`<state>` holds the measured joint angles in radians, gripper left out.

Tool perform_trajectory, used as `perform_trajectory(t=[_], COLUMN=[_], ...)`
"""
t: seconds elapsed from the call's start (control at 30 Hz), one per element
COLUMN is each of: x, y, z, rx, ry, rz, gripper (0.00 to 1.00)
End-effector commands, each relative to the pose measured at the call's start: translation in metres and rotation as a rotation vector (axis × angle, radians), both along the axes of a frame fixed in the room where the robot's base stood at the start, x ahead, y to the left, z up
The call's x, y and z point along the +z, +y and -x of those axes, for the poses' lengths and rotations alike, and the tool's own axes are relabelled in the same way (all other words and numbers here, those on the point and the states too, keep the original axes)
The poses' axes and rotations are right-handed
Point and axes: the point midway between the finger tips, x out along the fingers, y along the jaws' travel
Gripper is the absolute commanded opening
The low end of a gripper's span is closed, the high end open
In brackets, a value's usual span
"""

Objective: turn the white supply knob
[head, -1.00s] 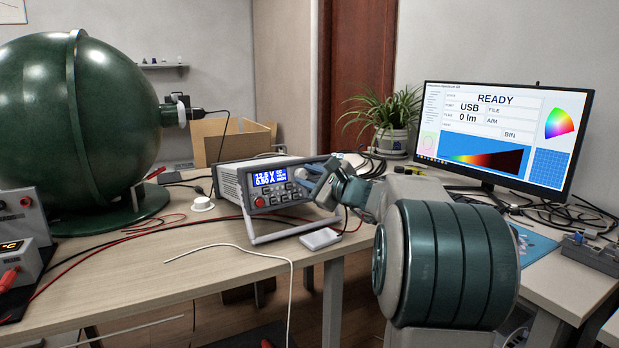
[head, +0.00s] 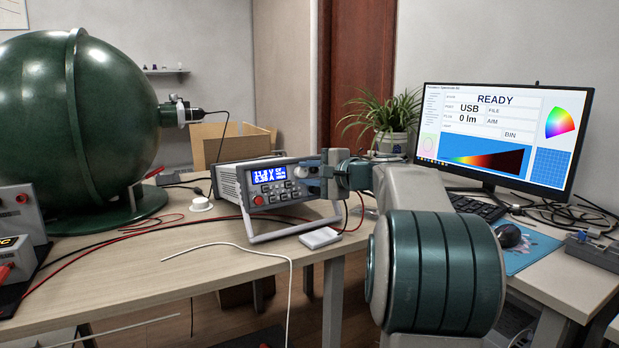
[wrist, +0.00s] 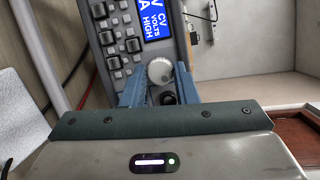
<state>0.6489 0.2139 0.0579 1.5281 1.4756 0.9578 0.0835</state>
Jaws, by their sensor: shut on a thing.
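The power supply (head: 243,177) stands tilted up on its front bail on the wooden table, its blue display lit. Its white supply knob (wrist: 159,71) is at the right end of the front panel, between the blue fingers of my gripper (wrist: 160,88) in the wrist view. My gripper (head: 308,178) reaches the panel from the right in the head view and is shut on the knob. A dark round socket shows just below the knob in the wrist view. The fingers partly hide the knob in the head view.
A large green sphere (head: 80,120) stands at the left. Red and black leads cross the table (head: 190,265) to the supply. A small white box (head: 320,238) lies by the bail. A monitor (head: 500,140), keyboard and plant (head: 388,120) are at the right and back.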

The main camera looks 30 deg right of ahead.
Motion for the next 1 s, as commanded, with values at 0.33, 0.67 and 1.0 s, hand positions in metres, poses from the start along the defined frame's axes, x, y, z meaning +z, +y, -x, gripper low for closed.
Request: perform_trajectory(t=[0.33,0.67,1.0], x=[-0.0005,0.0,0.0002], y=[-0.0008,-0.0009,-0.0006], z=[0.0,0.0,-0.0001], rx=[0.025,0.028,0.027], ry=[-0.008,-0.01,-0.011], rz=[0.119,0.134,0.133], gripper=[0.04,0.04,0.49])
